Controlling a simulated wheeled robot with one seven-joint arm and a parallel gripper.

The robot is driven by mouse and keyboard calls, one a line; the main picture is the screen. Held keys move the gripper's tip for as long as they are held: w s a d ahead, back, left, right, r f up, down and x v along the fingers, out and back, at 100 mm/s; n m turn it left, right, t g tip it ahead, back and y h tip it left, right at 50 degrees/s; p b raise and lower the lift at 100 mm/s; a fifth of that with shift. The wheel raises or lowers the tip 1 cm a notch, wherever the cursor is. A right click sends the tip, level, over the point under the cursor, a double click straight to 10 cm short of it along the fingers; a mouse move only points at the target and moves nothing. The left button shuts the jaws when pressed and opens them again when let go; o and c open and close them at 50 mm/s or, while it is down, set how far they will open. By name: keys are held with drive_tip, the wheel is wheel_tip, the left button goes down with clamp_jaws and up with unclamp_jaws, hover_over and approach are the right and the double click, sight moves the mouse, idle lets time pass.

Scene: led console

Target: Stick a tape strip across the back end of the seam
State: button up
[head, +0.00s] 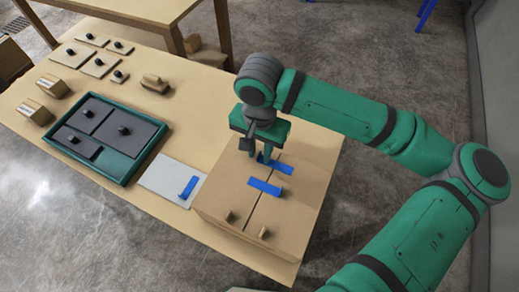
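The box (222,196) has two flaps with a dark seam (250,207) between them, running from the near edge toward the back. A blue tape strip (265,187) lies across the middle of the seam. Another blue strip (281,168) lies at the back end of the seam, partly hidden by my gripper. A third blue strip (188,187) with a raised tab is on the white card (160,182). My gripper (262,156) points down right at the back strip's left end. Whether its fingers hold the strip's tab cannot be made out.
A green-rimmed tray (118,174) with dark knobbed panels stands left of the card. Several pale knobbed plates (100,65), small wooden blocks (52,85) and a lone block (154,83) lie toward the back left.

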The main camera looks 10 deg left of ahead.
wheel_tip(320, 180, up, 11)
idle(0.8)
drive_tip(key=shift+f, duration=0.1)
